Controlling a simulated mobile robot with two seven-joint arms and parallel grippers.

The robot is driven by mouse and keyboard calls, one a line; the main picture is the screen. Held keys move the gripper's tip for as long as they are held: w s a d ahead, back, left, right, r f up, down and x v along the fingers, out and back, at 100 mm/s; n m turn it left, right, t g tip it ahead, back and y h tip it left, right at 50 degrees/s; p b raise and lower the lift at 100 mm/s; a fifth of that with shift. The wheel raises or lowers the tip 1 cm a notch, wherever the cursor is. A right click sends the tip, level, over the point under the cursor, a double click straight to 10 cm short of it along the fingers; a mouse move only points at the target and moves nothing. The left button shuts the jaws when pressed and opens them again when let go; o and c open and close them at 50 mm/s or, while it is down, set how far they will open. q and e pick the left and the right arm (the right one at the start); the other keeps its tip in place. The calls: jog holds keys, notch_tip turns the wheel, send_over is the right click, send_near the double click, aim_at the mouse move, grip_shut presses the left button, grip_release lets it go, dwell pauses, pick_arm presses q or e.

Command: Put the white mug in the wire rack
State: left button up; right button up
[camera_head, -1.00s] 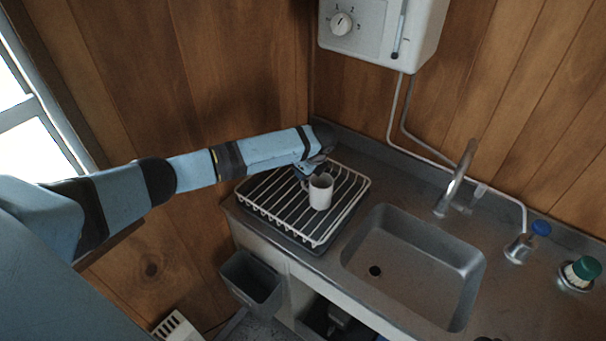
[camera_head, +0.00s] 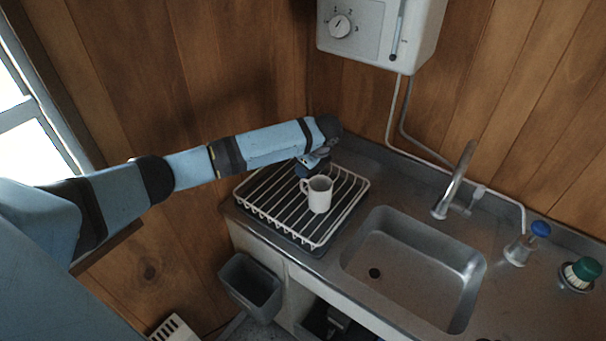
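The white mug (camera_head: 320,196) stands upright in the wire rack (camera_head: 262,211), toward the rack's right side. Its handle points left and shows clear of the fingers. The white wire rack sits on the counter left of the sink. My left gripper (camera_head: 304,171) is just behind and above the mug, seemingly apart from it. Its fingers are small and partly hidden by my wrist, so I cannot tell how far they are parted. My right gripper is not in view.
The sink (camera_head: 413,262) with its tap (camera_head: 456,180) lies right of the rack. A white heater box (camera_head: 380,30) hangs on the wall above. A green-topped brush (camera_head: 582,272) stands at far right. A grey bin (camera_head: 250,285) hangs below the counter front.

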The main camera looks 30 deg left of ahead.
pick_arm(q)
jog(key=b+v, duration=0.1)
jog(key=v, duration=0.6)
jog(key=s+d+f+n+t+h, duration=0.1)
jog(key=s+d+f+t+h, duration=0.1)
jog(key=s+d+f, duration=0.2)
jog(key=s+d+f+n+t+h, duration=0.1)
jog(key=s+d+f+n+h, duration=0.1)
jog(key=d, duration=0.6)
jog(key=s+d+f+n+t+h, duration=0.2)
jog(key=s+d+f+h, duration=0.2)
jog(key=s+d+f, duration=0.3)
jog(key=shift+s+t, duration=0.3)
jog(key=shift+s, duration=0.4)
jog(key=s+a+f+n+t, duration=0.2)
jog(key=s+a+f+n, duration=0.1)
jog(key=s, duration=0.6)
jog(key=s+a+f+n+t, duration=0.2)
jog(key=s+a+f+n, duration=0.1)
jog(key=s+f+n, duration=0.2)
jog(key=s+n, duration=0.2)
jog(key=s, duration=0.2)
jog(key=shift+s+n+t+y, duration=0.25)
jog(key=shift+n+t+y, duration=0.05)
jog(key=shift+n+t, duration=0.1)
jog(key=shift+f, duration=0.1)
jog(key=shift+s, duration=0.1)
